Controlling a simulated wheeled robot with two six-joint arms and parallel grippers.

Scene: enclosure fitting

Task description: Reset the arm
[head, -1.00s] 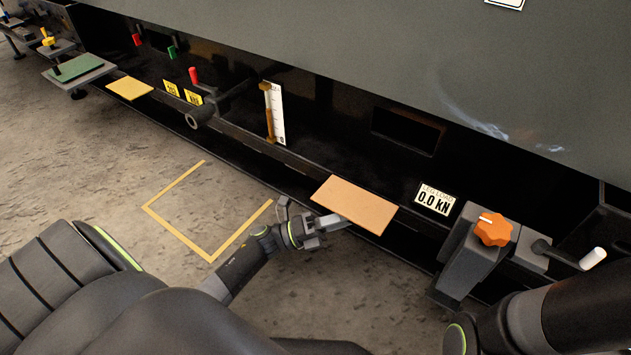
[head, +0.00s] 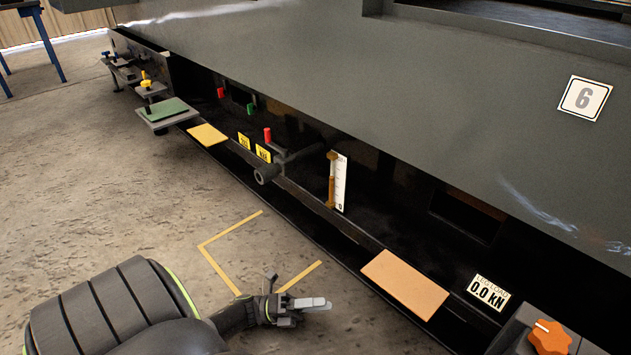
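My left gripper (head: 318,304) is low in the head view, above the floor and left of the tan board (head: 405,283). Its fingers lie close together and nothing shows between them, but at this size I cannot tell whether they are shut. It appears apart from the tan board. My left arm (head: 105,312) comes in from the lower left. My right gripper and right arm are not in view.
The long dark enclosure (head: 420,110) runs across the view. Along its lower edge are a load display (head: 487,292) reading 0.0 kN, an orange knob (head: 549,337), a white scale (head: 340,183), a yellow pad (head: 208,134) and a green pad (head: 165,109). Open floor (head: 120,200) lies left.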

